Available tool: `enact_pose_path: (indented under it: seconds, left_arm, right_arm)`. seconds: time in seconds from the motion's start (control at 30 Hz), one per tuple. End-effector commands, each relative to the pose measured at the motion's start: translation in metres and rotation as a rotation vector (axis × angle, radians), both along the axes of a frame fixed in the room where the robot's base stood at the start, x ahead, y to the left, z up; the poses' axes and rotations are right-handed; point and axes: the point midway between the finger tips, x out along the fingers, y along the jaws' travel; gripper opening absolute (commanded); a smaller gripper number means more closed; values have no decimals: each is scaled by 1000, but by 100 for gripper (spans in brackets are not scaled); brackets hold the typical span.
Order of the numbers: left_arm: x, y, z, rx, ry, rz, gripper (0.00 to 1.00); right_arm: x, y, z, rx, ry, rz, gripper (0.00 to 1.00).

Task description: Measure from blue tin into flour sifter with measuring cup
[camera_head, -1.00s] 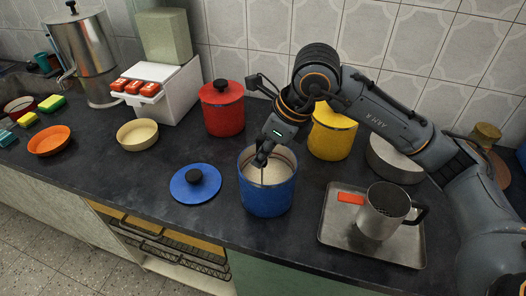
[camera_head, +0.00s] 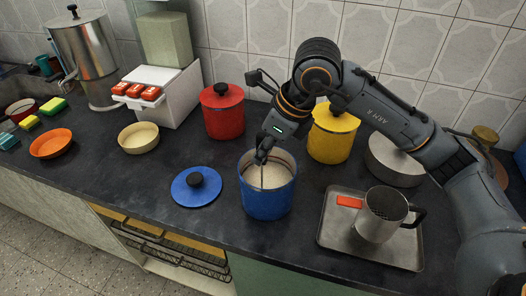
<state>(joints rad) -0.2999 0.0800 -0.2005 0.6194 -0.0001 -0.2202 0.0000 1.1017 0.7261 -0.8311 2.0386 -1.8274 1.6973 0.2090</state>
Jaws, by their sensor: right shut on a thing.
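The blue tin (camera_head: 268,199) stands open on the dark counter, filled with pale powder (camera_head: 276,175). Its blue lid (camera_head: 197,187) with a black knob lies flat to its left. My right gripper (camera_head: 261,159) points down over the tin's mouth, shut on a thin upright handle, which I take for the measuring cup's (camera_head: 262,179). The handle runs down into the powder, and the cup's bowl is hidden. The steel flour sifter (camera_head: 381,215) stands upright on a metal tray (camera_head: 345,235) to the right, its dark handle facing right. My left gripper is not in view.
A red tin (camera_head: 223,116) and a yellow tin (camera_head: 331,139) stand closed behind the blue one. An orange-red block (camera_head: 350,201) lies on the tray beside the sifter. A round grey pan (camera_head: 394,163) stands behind the tray.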

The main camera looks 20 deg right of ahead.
Motion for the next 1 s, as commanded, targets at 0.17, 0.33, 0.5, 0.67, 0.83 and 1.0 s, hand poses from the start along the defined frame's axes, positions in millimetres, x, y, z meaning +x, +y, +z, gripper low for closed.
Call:
enact_pose_path:
  seconds: [0.17,0.33,0.5,0.67,0.83,1.0]
  left_arm:
    - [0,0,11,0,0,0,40]
    - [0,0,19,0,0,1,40]
    - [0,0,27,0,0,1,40]
    - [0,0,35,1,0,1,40]
    - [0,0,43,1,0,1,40]
    - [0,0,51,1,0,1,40]
  right_arm:
    - [0,0,18,0,-1,0,0]
    - [0,0,32,2,-1,0,0]
    - [0,0,45,1,-2,-1,0]
    - [0,0,58,1,0,-1,0]
    - [0,0,72,1,-1,0,0]
    - [0,0,85,2,-1,0,0]
